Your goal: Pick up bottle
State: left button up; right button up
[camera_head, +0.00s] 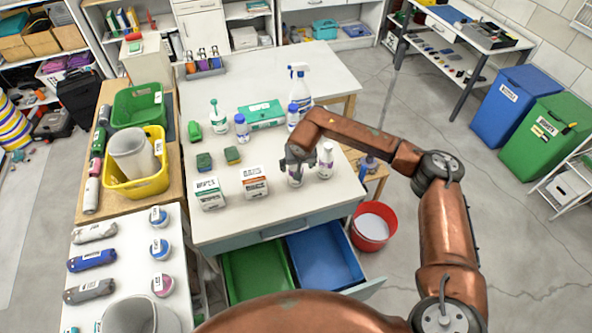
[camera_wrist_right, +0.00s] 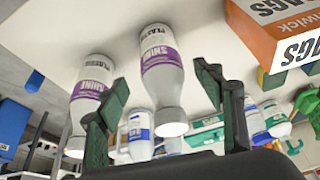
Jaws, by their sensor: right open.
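Two white bottles with purple SHINE labels stand near the table's right edge. The nearer bottle (camera_head: 295,179) is partly hidden under my right gripper (camera_head: 297,163); the other bottle (camera_head: 325,162) stands just to its right. In the right wrist view, which shows the scene upside down, my right gripper (camera_wrist_right: 163,84) has its green fingers spread. The first bottle (camera_wrist_right: 161,62) appears between the fingers, with no clear contact. The second bottle (camera_wrist_right: 90,88) is outside, partly behind the left finger. My left gripper is not in view.
A bags box (camera_head: 254,182) stands left of the nearer bottle and shows in the wrist view (camera_wrist_right: 284,35). Spray bottles (camera_head: 299,88) and a green case (camera_head: 262,114) stand farther back. Open drawers (camera_head: 347,287) and a red bucket (camera_head: 387,237) are below.

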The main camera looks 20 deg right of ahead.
aim_at(296, 169)
jog(key=shift+x, duration=2.25)
jog(key=shift+a, duration=0.15)
jog(key=shift+c, duration=0.3)
jog(key=shift+s, duration=0.1)
jog(key=c, duration=1.1)
jog(key=shift+o, duration=0.2)
